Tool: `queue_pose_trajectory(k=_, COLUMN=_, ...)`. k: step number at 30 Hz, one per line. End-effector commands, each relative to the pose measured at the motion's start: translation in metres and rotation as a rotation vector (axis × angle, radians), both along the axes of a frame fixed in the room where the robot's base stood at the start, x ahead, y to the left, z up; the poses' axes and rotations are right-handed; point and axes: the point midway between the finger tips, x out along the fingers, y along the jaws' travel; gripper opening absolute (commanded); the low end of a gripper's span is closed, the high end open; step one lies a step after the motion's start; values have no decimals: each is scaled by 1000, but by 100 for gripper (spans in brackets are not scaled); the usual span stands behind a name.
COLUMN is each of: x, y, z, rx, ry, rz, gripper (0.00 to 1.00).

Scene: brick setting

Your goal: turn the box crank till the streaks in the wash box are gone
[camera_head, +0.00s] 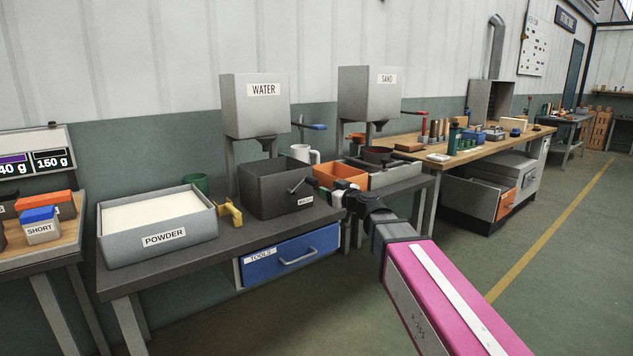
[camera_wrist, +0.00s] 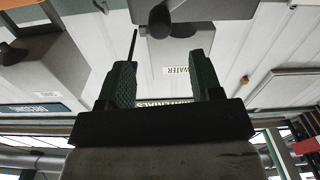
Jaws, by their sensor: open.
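The wash box (camera_head: 262,192) is a dark grey open box on the left bench, under the water tank. Its crank (camera_head: 299,186) sticks out at the right side with a dark handle. The inside looks dark, and I cannot make out any streaks. My gripper (camera_head: 338,199) is just right of the crank, apart from it. In the wrist view my gripper (camera_wrist: 163,84) shows two spread dark green fingers with nothing between them. A dark rounded knob shows beyond the fingers at the top there; I cannot tell whether it is the crank's handle.
The water tank (camera_head: 254,108) stands above the box, with a blue lever (camera_head: 316,127). A powder tray (camera_head: 157,227) and yellow tool (camera_head: 230,214) lie left. An orange bin (camera_head: 340,176) stands right. A blue drawer (camera_head: 290,254) is below. The floor in front is clear.

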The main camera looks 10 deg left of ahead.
Motion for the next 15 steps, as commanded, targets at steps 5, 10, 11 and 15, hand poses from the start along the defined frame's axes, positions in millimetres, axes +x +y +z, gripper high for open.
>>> queue_pose_trajectory(k=5, x=10, y=10, z=0, rx=-1, ry=-1, rz=0, gripper=59)
queue_pose_trajectory(k=10, x=26, y=29, z=0, rx=1, ry=1, rz=1, gripper=59)
queue_pose_trajectory(k=11, x=30, y=33, z=0, rx=1, ry=1, rz=1, gripper=59)
queue_pose_trajectory(k=15, x=47, y=52, z=0, rx=1, ry=1, rz=0, gripper=59)
